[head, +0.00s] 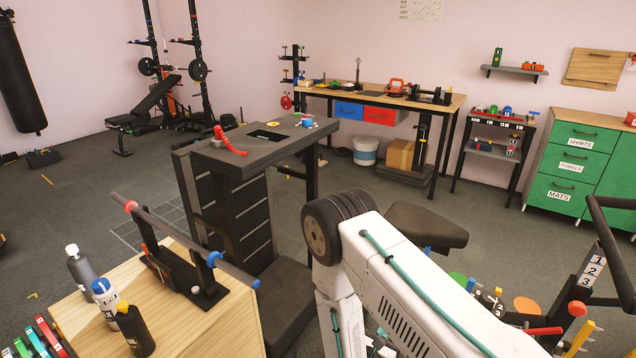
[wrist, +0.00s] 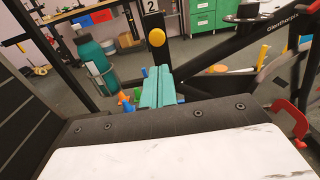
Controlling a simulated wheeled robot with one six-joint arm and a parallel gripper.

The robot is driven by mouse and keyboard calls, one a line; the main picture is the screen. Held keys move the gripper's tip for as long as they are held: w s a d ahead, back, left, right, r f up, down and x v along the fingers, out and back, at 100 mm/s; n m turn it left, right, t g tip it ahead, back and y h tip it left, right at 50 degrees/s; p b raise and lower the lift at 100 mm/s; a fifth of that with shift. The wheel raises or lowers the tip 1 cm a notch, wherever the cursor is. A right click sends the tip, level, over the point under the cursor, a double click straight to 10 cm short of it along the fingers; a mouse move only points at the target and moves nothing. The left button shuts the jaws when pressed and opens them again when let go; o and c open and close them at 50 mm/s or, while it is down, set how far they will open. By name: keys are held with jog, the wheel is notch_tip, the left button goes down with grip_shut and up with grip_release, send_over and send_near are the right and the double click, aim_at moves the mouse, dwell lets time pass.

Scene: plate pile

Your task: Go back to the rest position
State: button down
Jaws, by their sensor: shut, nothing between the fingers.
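My gripper (wrist: 157,88) shows in the wrist view as two teal fingers pressed together, with nothing between them. They stick out past a dark plate with screws and the white marbled wrist housing. In the head view my white arm with a teal cable fills the lower middle and right, bent at a dark round joint. My gripper is not clearly seen there. Coloured small items, blue and orange, lie just beyond the fingers in the wrist view; I cannot tell whether any touch them.
A black rack with number labels (head: 590,272) and coloured discs stands at right. A wooden box (head: 190,335) with bottles and a bar is at lower left. A dark stand (head: 225,150) is at centre. A workbench (head: 440,98) and green cabinet (head: 575,160) line the wall. Floor is open at left.

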jog(key=s+d+r+m+g+h, duration=0.2)
jog(key=s+d+r+m+g, duration=0.3)
jog(key=r+m+g, duration=0.4)
jog(key=s+d+r+m+g+h, duration=0.25)
jog(key=s+r+m+g, duration=0.45)
jog(key=r, duration=0.4)
jog(key=s+a+r+m+t+y, duration=0.1)
jog(key=s+r+m+y, duration=0.5)
jog(key=r, duration=0.6)
jog(key=s+a+r+m+t+y, duration=0.2)
jog(key=s+r+m+y, duration=0.4)
jog(key=s+r+y, duration=0.3)
jog(key=shift+s+a+r+m, duration=0.35)
jog(key=shift+s+r, duration=0.75)
jog(key=shift+r, duration=0.65)
jog(key=shift+y, duration=0.25)
